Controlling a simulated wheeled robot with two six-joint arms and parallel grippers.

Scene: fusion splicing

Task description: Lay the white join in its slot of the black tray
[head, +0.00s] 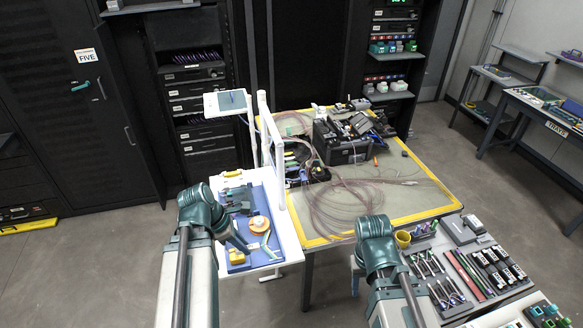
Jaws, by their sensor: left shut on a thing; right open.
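My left gripper (238,243) is over the blue mat (283,231) on the white side table. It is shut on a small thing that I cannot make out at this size. My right arm's wrist (375,228) is over the front edge of the yellow-edged table; its gripper is open, with the fingers mostly hidden by the arm. Dark pieces (237,198) lie on the blue mat behind the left gripper; I cannot tell whether the black tray is among them. I cannot pick out the white join.
An orange round thing (259,224) and a yellow block (237,257) lie near the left gripper. A white post frame (268,140) stands at the mat's back right. Coiled fibre (345,205) and a black case (342,148) fill the big table. Tool racks (470,265) stand at the right.

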